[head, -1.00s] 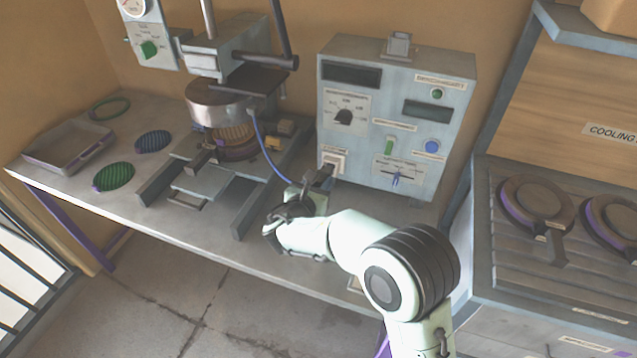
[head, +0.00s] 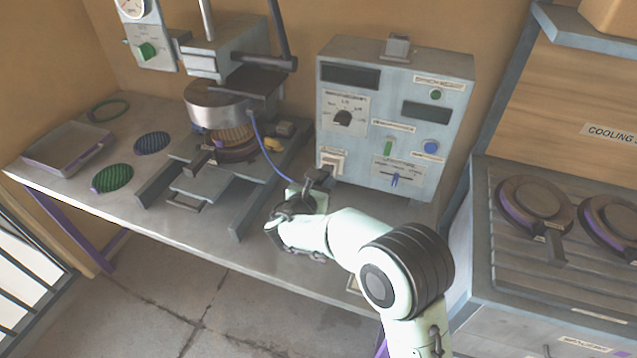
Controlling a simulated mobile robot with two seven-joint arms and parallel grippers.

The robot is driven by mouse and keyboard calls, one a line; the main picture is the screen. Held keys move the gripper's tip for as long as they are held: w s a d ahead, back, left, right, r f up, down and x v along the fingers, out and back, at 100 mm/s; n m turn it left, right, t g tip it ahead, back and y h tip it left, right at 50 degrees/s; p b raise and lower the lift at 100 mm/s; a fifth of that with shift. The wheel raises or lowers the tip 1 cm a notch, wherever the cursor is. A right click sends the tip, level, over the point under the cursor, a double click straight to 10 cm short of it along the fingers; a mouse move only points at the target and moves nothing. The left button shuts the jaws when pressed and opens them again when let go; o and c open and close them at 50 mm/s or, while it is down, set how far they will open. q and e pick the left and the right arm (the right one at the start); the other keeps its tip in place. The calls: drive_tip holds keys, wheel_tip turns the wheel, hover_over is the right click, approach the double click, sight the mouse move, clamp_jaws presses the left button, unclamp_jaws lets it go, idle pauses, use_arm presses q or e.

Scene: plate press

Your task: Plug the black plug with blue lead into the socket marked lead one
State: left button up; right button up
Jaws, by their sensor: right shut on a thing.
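My right gripper (head: 319,179) is shut at the lower left front of the grey control box (head: 390,125). The blue lead (head: 267,157) runs from the press down to the gripper, where its end is hidden. The black plug is hard to tell apart from the dark jaws. A pale socket plate (head: 332,160) with a small label above it is on the box's lower left face, just above and right of the jaws. Its lettering is too small to read. I cannot tell whether the plug touches the socket. My left gripper is not in view.
The press (head: 222,105) stands left of the box, with rails on the bench (head: 285,257) before it. A grey tray (head: 66,150) and green and dark round pieces lie farther left. A cooling rack (head: 590,270) with round plates stands right.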

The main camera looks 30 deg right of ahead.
drive_tip(key=shift+x, duration=1.25)
drive_tip(key=o, duration=1.1)
drive_tip(key=v, duration=1.3)
drive_tip(key=shift+s+a, duration=0.1)
drive_tip(key=shift+s, duration=0.05)
